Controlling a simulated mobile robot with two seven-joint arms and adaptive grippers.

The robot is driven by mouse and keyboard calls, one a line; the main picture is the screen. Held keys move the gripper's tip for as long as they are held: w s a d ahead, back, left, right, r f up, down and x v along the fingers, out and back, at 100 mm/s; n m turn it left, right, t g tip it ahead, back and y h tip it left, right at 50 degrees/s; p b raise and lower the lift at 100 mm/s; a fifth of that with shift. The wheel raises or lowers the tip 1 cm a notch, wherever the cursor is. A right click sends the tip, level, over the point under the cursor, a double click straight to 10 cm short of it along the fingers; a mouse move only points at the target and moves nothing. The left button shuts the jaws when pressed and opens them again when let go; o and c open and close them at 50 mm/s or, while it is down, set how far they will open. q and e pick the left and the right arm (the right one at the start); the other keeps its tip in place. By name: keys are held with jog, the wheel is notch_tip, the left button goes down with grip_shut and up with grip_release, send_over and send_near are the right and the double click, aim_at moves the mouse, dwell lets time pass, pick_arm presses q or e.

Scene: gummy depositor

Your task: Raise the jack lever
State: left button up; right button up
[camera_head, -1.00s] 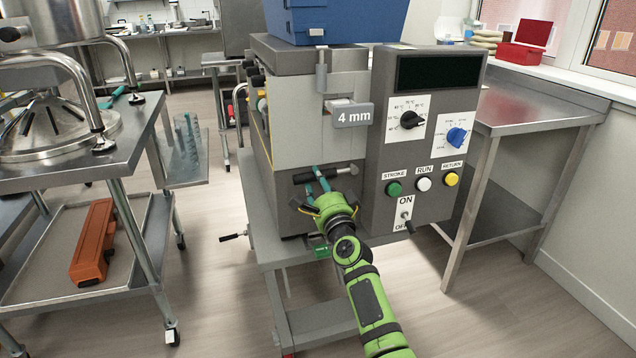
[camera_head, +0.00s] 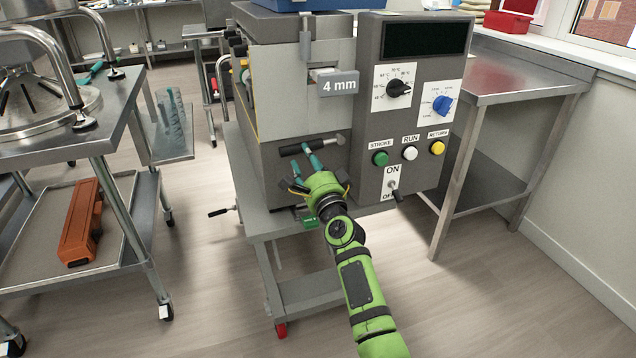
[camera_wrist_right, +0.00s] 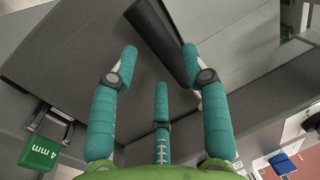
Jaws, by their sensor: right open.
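A black bar handle (camera_head: 312,146), which may be the jack lever, sticks out of the grey depositor's (camera_head: 296,85) front, below the 4 mm label. In the right wrist view the black handle (camera_wrist_right: 165,42) runs slantwise between my teal fingertips. My right gripper (camera_head: 305,158) is open at the handle, with fingers on both sides of it; I cannot tell whether they touch it. It also shows large in the right wrist view (camera_wrist_right: 160,62). Another black-gripped lever (camera_head: 222,212) sticks out low at the machine's left. My left gripper is out of view.
A control panel (camera_head: 410,110) with knobs, buttons and a switch (camera_head: 393,186) stands right of my arm. A steel table (camera_head: 520,75) stands at right, a cart (camera_head: 100,135) at left. Floor between is clear.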

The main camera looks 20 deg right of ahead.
jog(key=s+f, duration=0.2)
jog(key=s, duration=0.7)
jog(key=shift+s+d, duration=0.25)
jog(key=shift+s, duration=0.05)
